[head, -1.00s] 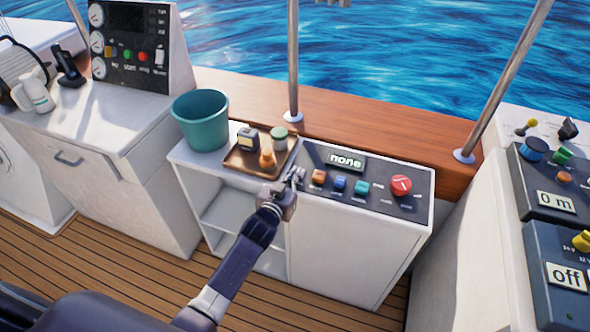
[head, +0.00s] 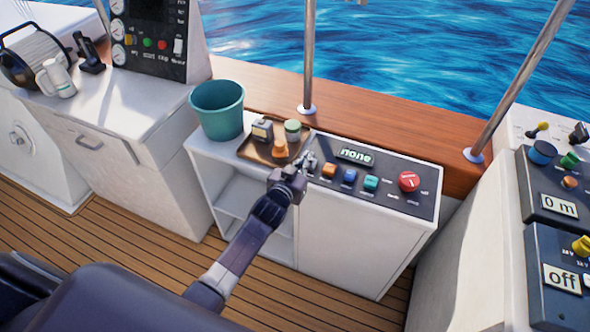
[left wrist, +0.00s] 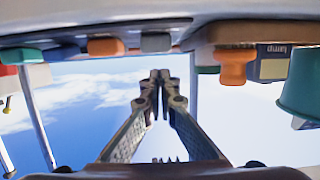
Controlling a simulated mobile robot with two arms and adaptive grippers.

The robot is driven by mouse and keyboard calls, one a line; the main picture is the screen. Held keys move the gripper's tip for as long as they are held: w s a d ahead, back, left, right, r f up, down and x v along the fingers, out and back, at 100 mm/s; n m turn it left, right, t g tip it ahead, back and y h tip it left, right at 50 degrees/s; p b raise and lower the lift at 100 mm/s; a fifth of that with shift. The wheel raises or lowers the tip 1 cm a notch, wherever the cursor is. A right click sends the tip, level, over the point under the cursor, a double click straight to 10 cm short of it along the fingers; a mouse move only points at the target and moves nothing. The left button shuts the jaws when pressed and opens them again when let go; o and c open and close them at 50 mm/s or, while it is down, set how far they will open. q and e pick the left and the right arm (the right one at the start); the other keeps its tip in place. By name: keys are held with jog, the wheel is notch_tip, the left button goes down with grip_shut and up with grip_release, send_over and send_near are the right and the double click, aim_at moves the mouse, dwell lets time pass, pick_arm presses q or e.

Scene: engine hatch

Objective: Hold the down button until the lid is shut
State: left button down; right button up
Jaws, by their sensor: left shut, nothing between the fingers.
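The control panel (head: 395,201) is dark, with a small display (head: 355,155) reading "none". It bears an orange button (head: 328,169), a blue button (head: 349,175), a teal button (head: 371,183) and a large red knob (head: 408,181). The button labels are too small to read, so I cannot tell which is down. My left gripper (head: 309,160) is shut and empty at the panel's left end, left of the orange button. In the left wrist view, its closed fingertips (left wrist: 160,76) appear apart from the buttons. The lid and my right gripper are not in view.
A brown tray (head: 250,154) with several small items lies left of the gripper, with a teal bucket (head: 217,110) beyond it. A metal post (head: 308,60) rises behind the panel. Another console (head: 565,210) stands at the right.

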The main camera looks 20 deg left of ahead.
pick_arm(q)
jog(key=b+v, duration=0.1)
jog(key=v, duration=0.9)
jog(key=shift+r, duration=0.25)
jog(key=shift+d, duration=0.1)
jog(key=s+f+g, duration=0.2)
jog(key=s+f, duration=0.3)
jog(key=f, duration=0.5)
jog(key=s+f+m+g, duration=0.1)
jog(key=s+f+g, duration=0.2)
jog(key=s+f, duration=0.5)
jog(key=s+f+g, duration=0.2)
jog(key=s+f, duration=0.1)
jog(key=f, duration=1)
jog(key=s+a+f+g, duration=0.1)
jog(key=s+f, duration=0.4)
jog(key=s, duration=0.6)
jog(key=s+f+g, duration=0.3)
jog(key=s+f, duration=0.3)
jog(key=s, duration=0.5)
jog(key=s+a+f+m+g, duration=0.1)
jog(key=s+f+g, duration=0.2)
jog(key=s, duration=0.8)
notch_tip(320, 180, down, 3)
jog(key=shift+s+a+r+y, duration=0.15)
jog(key=shift+a+y, duration=0.15)
jog(key=shift+a, duration=0.05)
